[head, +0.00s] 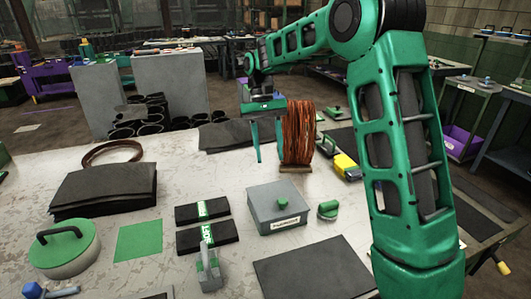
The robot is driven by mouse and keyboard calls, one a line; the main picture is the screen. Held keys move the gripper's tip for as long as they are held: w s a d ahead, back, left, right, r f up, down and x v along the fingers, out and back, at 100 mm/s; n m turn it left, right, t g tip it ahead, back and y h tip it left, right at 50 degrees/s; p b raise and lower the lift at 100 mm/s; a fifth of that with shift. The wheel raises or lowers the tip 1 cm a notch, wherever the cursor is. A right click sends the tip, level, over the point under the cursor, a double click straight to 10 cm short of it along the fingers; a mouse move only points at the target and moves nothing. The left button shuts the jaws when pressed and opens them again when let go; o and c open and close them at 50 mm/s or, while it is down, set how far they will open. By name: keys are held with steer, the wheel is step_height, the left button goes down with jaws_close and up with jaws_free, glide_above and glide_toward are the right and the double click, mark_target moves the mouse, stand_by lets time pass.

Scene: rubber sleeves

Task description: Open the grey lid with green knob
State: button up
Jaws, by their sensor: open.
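A square grey box with a grey lid (265,197) stands on the pale table in front of me. The lid has a small green knob (283,194) on its top and lies flat, so it looks shut. A white label shows on the box's front. My gripper (269,155) points down above and behind the box, apart from the knob. Its two green fingers are spread with nothing seen between them. The left finger is plain to see; the right one is close in the picture to a copper-coloured spool.
The copper-coloured spool (297,135) stands behind the box. A green-knobbed piece (328,210) is right of it, and a yellow object (346,167) lies farther back. Black packs (205,235) lie to the left, and a dark mat (314,266) lies in front.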

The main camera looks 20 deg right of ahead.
steer(key=v, duration=1)
steer(key=shift+w+r, duration=0.2)
steer(key=shift+r, duration=0.15)
steer(key=s+d+f+m+t, duration=0.1)
steer(key=s+d, duration=0.6)
steer(key=s, duration=0.3)
steer(key=s+d+f+m+t, duration=0.1)
steer(key=s+d+t, duration=0.1)
steer(key=s+d, duration=0.6)
steer(key=s+d+f+m+t, duration=0.1)
steer(key=s+f, duration=0.4)
steer(key=s, duration=0.6)
steer(key=s+d+f+t, duration=0.1)
steer(key=s+f, duration=0.4)
steer(key=s, duration=0.6)
step_height(320, 180, up, 5)
steer(key=n, duration=0.3)
glide_above(282, 199)
step_height(282, 199, down, 11)
steer(key=shift+r, duration=0.1)
